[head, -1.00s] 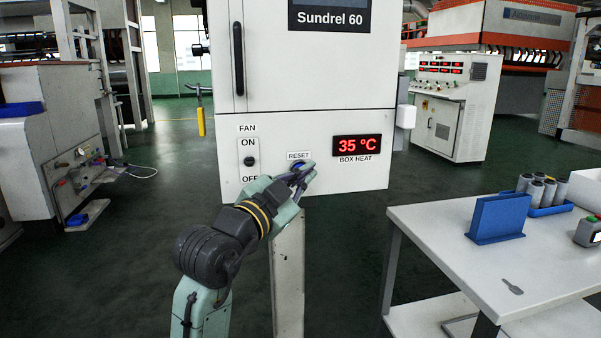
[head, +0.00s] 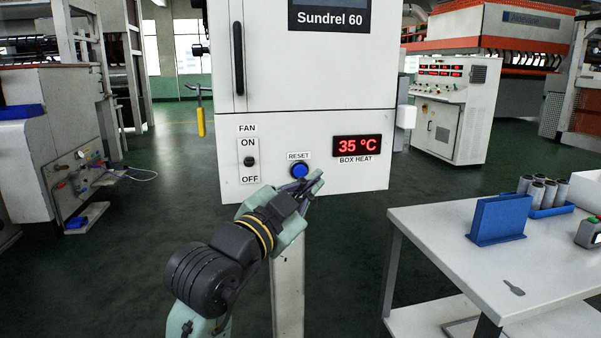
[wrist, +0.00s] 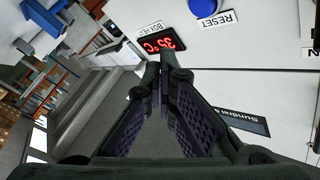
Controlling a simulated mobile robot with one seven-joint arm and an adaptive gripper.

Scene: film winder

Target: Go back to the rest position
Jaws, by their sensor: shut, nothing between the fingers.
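My gripper (head: 314,180) is shut and empty in front of the lower panel of the white Sundrel 60 cabinet (head: 230,180). It is just below and right of the blue RESET button (head: 299,170), apart from it. In the wrist view my gripper's fingertips (wrist: 162,68) are together, and the blue button (wrist: 203,8) shows at the top edge. The red display (head: 357,146) reads 35 °C above the label BOX HEAT. The FAN switch (head: 250,161) sits between ON and OFF labels; its setting is too small to tell.
A white table (head: 440,235) stands at the right with a blue stand (head: 498,220), a small grey flat piece (head: 514,287), and a blue tray of grey cylinders (head: 545,195). A post (head: 288,290) stands under the cabinet. Open floor lies left of my arm.

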